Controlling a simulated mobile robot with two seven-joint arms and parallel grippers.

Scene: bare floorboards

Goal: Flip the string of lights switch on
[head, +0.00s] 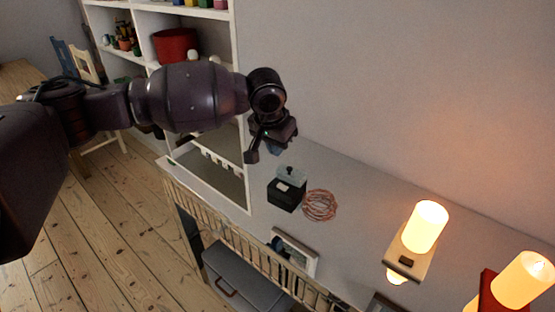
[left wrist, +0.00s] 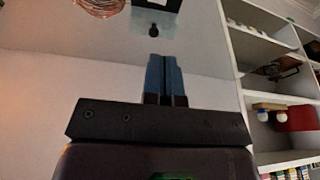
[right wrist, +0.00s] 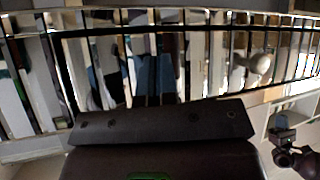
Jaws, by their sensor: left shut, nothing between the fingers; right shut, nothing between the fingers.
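The string of lights is a coppery coil of thin wire (head: 320,205) on the white shelf top. Beside it, to its left, sits a black box (head: 286,196) with a paler top. In the left wrist view, the coil (left wrist: 103,7) and the box (left wrist: 157,5) are cut off by the top edge, and a small dark knob (left wrist: 154,30) shows near the box. I cannot make out the switch position. My left gripper (head: 268,148) is above and behind the box, apart from it; its blue fingers (left wrist: 165,78) are shut and empty. My right gripper (right wrist: 153,78) is shut and empty, facing a slatted rack.
Two glowing lamps, one on a wooden base (head: 424,228) and one on red (head: 520,282), stand at the right. White shelving (head: 240,165) rises at the left, close to my left arm. A slatted rack (right wrist: 290,60) and a grey case (head: 243,280) are below the shelf top.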

